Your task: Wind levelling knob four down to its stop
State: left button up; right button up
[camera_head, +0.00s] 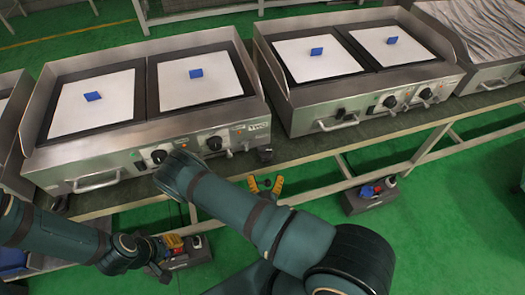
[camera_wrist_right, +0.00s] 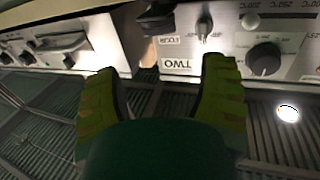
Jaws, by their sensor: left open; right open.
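Levelling knob four (camera_head: 265,153) is the small black knob under the front right corner of the left griddle, by the plate marked TWO. In the right wrist view the black knob (camera_wrist_right: 157,16) is at the top, near a small FOUR label (camera_wrist_right: 169,40). My right gripper (camera_head: 266,186) is open and empty below the knob, its yellow fingers spread and apart from it. Those fingers also frame the knob area in the wrist view (camera_wrist_right: 160,75). My left gripper (camera_head: 163,246) is at lower left, away from the knob; its fingers are hard to make out.
The left griddle (camera_head: 142,131) and the right griddle (camera_head: 290,108) stand side by side on a bench (camera_head: 325,142) with a narrow gap between. Control dials (camera_head: 215,143) and a handle (camera_head: 96,182) stick out of the left griddle's front. A box (camera_head: 370,197) sits below the bench.

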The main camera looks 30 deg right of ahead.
aim_at(266, 152)
jog(key=b+x, duration=0.1)
jog(key=x, duration=1.1)
jog(key=shift+w+d+b, duration=0.15)
jog(key=shift+w+b, duration=0.1)
jog(key=shift+b, duration=0.15)
jog(key=c, duration=0.9)
